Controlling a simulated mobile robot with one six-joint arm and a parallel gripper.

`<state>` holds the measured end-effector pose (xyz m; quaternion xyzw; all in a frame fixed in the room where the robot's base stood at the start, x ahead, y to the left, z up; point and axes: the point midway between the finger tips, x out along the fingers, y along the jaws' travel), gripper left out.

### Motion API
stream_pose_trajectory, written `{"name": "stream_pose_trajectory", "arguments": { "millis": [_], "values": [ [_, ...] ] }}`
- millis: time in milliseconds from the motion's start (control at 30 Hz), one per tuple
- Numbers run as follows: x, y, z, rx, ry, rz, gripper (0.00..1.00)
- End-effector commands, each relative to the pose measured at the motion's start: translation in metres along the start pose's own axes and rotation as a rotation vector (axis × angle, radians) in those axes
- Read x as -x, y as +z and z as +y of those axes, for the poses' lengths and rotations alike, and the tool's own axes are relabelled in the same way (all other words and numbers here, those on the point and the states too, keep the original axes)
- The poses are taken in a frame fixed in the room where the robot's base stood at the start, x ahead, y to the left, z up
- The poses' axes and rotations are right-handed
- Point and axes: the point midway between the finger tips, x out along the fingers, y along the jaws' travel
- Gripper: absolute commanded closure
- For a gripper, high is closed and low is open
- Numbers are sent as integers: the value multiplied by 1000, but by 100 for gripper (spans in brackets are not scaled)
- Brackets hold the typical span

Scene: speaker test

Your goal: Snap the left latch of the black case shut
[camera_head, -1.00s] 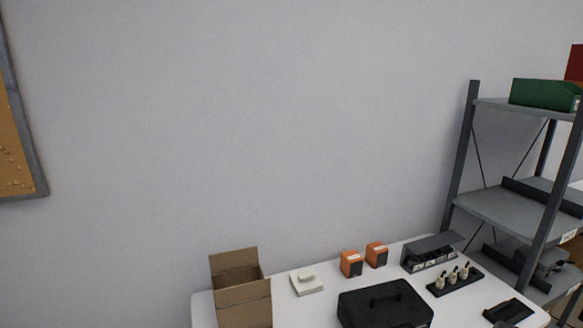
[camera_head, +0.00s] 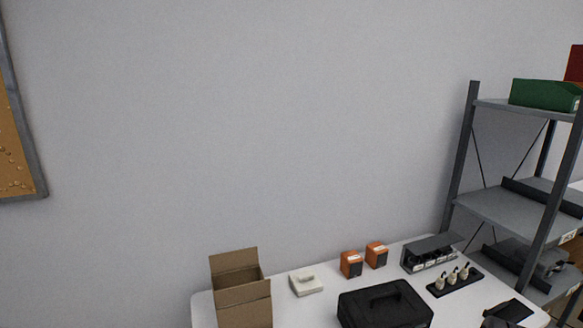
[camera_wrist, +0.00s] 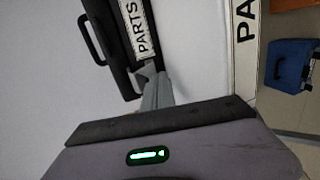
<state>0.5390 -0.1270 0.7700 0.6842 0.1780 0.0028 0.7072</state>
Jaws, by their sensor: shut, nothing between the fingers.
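The black case (camera_head: 385,305) lies on the white table in the head view, its lid down and its handle on top; its front is cut off by the lower edge. In the wrist view the case (camera_wrist: 118,50) appears turned on its side, with a white PARTS label (camera_wrist: 139,30) on its front. My gripper (camera_wrist: 150,78) is shut and empty, its grey fingers close to the case front at one end of the label. I cannot tell whether they touch it. The left latch cannot be made out clearly; the fingers may hide it.
An open cardboard box (camera_head: 243,303) stands left of the case. A white block (camera_head: 306,284), two orange boxes (camera_head: 352,264), a grey bin (camera_head: 432,255) and a black holder with small bottles (camera_head: 455,283) stand around it. A grey shelf (camera_head: 505,205) is at the right.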

Motion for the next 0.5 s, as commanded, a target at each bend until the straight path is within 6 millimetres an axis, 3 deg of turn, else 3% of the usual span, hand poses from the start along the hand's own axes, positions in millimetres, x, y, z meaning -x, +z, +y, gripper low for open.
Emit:
{"name": "stream_pose_trajectory", "arguments": {
  "millis": [367,500],
  "values": [
    [1,0,0,0,0,0,100],
    [13,1,-3,-2,-1,-2,100]
  ]
}}
